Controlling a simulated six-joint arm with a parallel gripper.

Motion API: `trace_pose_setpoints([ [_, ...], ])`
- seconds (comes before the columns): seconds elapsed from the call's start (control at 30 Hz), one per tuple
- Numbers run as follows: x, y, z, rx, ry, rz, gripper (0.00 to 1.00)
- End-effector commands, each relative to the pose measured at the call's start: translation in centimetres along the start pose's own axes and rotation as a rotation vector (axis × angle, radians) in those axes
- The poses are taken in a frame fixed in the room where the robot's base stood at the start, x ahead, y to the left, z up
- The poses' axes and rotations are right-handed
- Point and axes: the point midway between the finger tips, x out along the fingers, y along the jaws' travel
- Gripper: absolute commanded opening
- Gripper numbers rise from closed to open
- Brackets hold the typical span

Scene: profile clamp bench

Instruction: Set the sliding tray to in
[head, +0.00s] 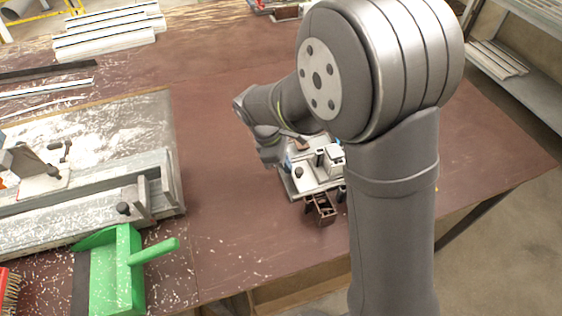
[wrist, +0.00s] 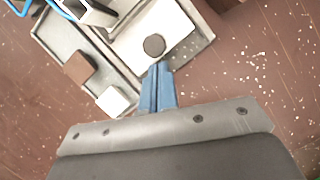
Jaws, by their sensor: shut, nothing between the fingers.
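A metal clamp fixture (head: 325,184) sits on the brown bench, partly hidden behind my arm in the head view. In the wrist view it has a raised grey rim (wrist: 48,42). A pale flat plate with a dark round knob (wrist: 153,45) lies at its one end; it looks like the sliding tray (wrist: 172,22). The knob (head: 298,172) also shows in the head view. My gripper (wrist: 160,68) has its blue fingers shut and empty, with the tips right beside the knob in the picture. Whether they touch it I cannot tell.
A brown block (wrist: 79,67) and a white block (wrist: 111,100) sit on the fixture. A dark brown open holder (head: 320,209) stands at its front. A green dustpan (head: 115,275) and a metal profile rig (head: 90,205) are on the left. Bench between is clear.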

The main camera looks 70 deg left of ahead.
Motion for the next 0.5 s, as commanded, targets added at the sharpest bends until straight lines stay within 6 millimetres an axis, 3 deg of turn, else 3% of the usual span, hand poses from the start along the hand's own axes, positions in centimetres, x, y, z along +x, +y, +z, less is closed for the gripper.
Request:
trace_pose_setpoints([
  [0.27, 0.1, 0.2, 0.4, 0.002, -0.001, -0.001, 0.00],
  [0.5, 1.9, 2.6, 4.8, 0.008, -0.003, -0.003, 0.00],
])
